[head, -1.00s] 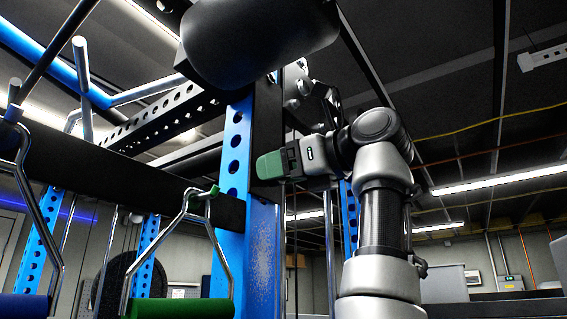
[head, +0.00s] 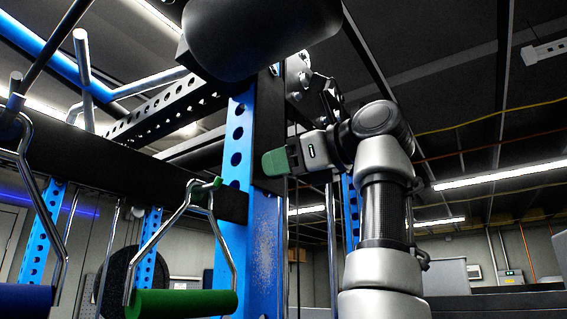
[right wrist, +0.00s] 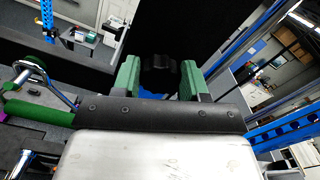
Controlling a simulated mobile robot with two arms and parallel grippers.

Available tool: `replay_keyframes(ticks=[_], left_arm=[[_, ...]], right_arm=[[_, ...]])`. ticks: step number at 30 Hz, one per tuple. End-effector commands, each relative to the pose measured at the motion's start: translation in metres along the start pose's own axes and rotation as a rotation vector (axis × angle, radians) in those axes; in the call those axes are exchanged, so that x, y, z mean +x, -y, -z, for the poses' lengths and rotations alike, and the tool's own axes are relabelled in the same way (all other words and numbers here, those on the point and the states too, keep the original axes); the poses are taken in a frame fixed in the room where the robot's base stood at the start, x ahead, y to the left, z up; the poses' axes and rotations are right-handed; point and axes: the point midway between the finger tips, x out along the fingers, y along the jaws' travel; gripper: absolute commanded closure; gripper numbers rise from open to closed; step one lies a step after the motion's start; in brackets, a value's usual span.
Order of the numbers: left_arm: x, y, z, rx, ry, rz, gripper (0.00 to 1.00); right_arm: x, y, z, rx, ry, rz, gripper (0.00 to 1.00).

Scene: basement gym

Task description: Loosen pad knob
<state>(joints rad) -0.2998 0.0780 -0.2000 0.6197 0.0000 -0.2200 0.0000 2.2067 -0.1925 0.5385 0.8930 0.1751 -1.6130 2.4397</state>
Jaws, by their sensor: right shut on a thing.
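The pad (head: 262,30) is a large dark roller at the top of the head view, by the blue upright (head: 236,150). My right gripper (head: 275,162) reaches in from the right below it, green fingers pointing left to the dark side of the upright. In the right wrist view the black pad knob (right wrist: 160,72) sits between the two green fingers of my right gripper (right wrist: 158,66), which is shut on it. In the head view the knob is hidden behind the fingers. My left gripper is out of view.
A green-gripped handle (head: 182,303) and a blue-gripped handle (head: 22,302) hang left of the upright. A dark crossbar (head: 100,165) runs to the upright. The space right of my arm is mostly clear.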

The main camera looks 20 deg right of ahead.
Motion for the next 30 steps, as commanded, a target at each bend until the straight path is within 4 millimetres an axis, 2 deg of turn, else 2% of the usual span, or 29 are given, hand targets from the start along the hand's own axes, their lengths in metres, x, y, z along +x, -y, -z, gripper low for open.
replay_keyframes(ticks=[30], left_arm=[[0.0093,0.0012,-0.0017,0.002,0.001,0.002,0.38]], right_arm=[[0.0002,-0.0042,0.0036,-0.937,-0.002,-0.002,0.8]])
